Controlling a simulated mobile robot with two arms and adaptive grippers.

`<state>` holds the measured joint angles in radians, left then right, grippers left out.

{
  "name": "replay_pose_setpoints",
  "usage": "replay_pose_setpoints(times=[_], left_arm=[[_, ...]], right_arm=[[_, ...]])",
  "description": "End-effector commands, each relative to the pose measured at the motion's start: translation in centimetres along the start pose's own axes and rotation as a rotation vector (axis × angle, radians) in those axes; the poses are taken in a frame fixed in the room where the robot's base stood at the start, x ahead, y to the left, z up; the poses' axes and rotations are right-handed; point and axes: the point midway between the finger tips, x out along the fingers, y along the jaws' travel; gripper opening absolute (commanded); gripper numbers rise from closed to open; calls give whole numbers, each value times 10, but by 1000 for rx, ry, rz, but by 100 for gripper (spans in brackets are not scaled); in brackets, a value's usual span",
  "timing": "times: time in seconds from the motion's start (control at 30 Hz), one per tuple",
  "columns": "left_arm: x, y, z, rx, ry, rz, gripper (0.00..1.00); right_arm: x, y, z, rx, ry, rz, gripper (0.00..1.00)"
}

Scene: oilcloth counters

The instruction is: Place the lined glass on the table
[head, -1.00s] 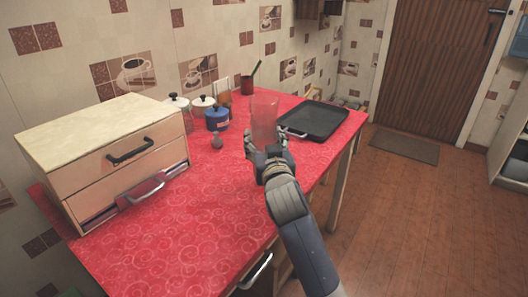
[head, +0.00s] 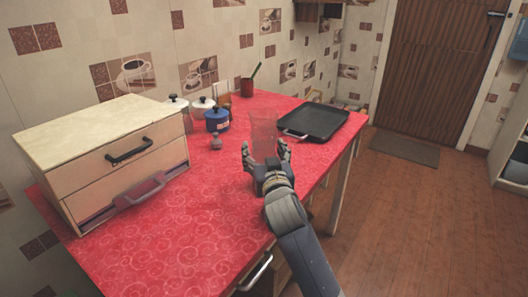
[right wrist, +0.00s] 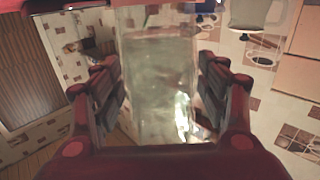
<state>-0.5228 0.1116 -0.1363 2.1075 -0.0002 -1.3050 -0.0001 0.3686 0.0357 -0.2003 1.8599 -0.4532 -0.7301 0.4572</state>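The lined glass (head: 263,124) is clear and upright, and the red table shows through it. It stands between the fingers of my right gripper (head: 266,153), which look closed on its sides. In the right wrist view the glass (right wrist: 160,85) fills the space between the two finger pads. Its base is partly hidden by the gripper in the head view, so I cannot tell whether it touches the table. The table (head: 180,235) has a red, swirl-patterned cover. My left gripper is not in view.
A black tray (head: 318,121) lies behind and right of the glass. A small grey item (head: 216,143), a blue pot (head: 217,119), white-lidded jars and a red cup (head: 247,87) stand to the left and back. A wooden drawer box (head: 105,160) fills the left. The table's front is clear.

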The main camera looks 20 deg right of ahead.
Motion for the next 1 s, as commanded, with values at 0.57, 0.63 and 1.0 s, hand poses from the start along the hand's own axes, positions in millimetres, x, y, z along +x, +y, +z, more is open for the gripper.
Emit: replay_pose_setpoints(times=[0.57, 0.63, 1.0], left_arm=[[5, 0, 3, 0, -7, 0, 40], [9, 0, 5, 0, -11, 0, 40], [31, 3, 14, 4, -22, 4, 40]], right_arm=[[-16, -1, -2, 2, 1, -2, 76], [-28, -1, -2, 2, 0, -1, 76], [-99, 0, -2, 2, -2, 0, 76]])
